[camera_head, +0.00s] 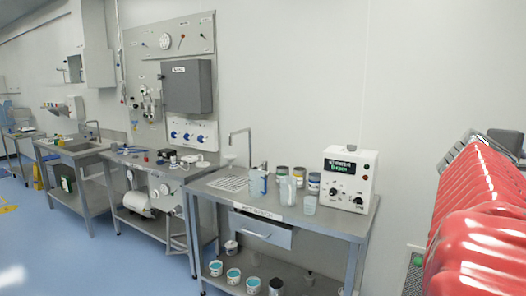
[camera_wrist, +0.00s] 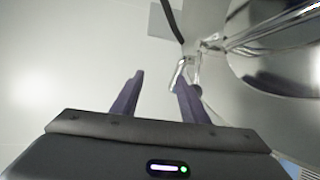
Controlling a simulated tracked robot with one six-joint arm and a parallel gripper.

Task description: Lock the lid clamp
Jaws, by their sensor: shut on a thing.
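In the wrist view my gripper (camera_wrist: 160,77) shows two dark purple fingers, with a visible gap between them. A bright metal clamp lever (camera_wrist: 180,72) meets the tip of the right finger, and my gripper is shut on it. How the lever sits between the fingers is partly hidden. The lever joins metal linkage close to a large, shiny rounded steel vessel (camera_wrist: 266,56) at the right. I cannot tell whether the clamp is locked. In the head view I cannot make out the clamp or my gripper.
A steel bench (camera_head: 335,221) holds a white control box (camera_head: 350,190), a pitcher (camera_head: 257,184) and several jars. Further left are more benches and a wall panel with a grey cabinet (camera_head: 186,86). In the wrist view a dark curved hose or cable (camera_wrist: 171,18) runs near the vessel.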

